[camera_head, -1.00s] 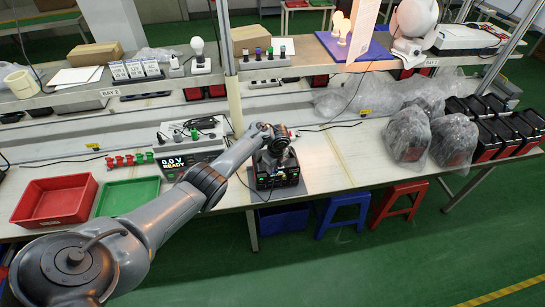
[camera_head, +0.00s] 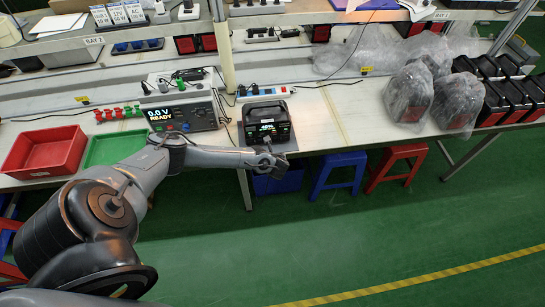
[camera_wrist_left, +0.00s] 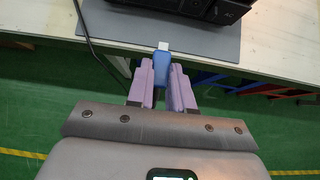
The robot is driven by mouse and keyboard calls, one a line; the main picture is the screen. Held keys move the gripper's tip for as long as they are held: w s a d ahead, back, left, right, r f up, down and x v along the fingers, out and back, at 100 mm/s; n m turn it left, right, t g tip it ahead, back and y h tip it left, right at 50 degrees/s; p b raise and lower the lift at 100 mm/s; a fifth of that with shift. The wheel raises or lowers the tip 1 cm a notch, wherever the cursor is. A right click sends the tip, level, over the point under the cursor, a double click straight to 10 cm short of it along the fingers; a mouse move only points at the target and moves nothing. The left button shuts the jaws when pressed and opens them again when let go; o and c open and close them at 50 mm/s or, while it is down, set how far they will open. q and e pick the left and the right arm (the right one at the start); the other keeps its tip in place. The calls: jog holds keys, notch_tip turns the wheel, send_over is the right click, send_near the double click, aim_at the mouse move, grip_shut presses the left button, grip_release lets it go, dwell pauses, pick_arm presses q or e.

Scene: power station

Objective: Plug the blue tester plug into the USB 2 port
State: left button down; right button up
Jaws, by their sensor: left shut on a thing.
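The black power station (camera_head: 266,124) stands on a grey mat near the bench's front edge, its lit display facing me. Its lower front edge shows at the top of the left wrist view (camera_wrist_left: 205,9); the ports cannot be made out. My left gripper (camera_head: 276,166) is in front of the station, beyond the bench edge. In the left wrist view its purple fingers (camera_wrist_left: 162,78) are shut on the blue tester plug (camera_wrist_left: 161,68). The plug's metal tip points towards the station, clearly apart from it. My right gripper is not in view.
A tester (camera_head: 185,110) with a display reading 0.0 V READY stands left of the station. A red tray (camera_head: 46,151) and a green tray (camera_head: 112,147) lie further left. Blue (camera_head: 338,168) and red (camera_head: 396,166) stools stand below the bench. A dark cable (camera_wrist_left: 92,38) hangs beside the left fingers.

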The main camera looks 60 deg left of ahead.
pick_arm(q)
jog(key=shift+a, duration=0.1)
jog(key=shift+w+a+f+b, duration=0.1)
jog(key=shift+w+a+b, duration=0.35)
jog(key=shift+a, duration=0.4)
jog(key=shift+w+a+r+b, duration=0.1)
jog(key=shift+w+a+b, duration=0.2)
jog(key=shift+a+b, duration=0.35)
jog(key=shift+w+a+f+b, duration=0.1)
jog(key=shift+w+a+b, duration=0.3)
jog(key=shift+a, duration=0.6)
jog(key=shift+p, duration=0.3)
jog(key=shift+w+a, duration=0.1)
jog(key=shift+a, duration=0.2)
jog(key=shift+w+a+b, duration=0.15)
jog(key=shift+a+b, duration=0.1)
jog(key=shift+b, duration=0.1)
jog(key=shift+a, duration=0.2)
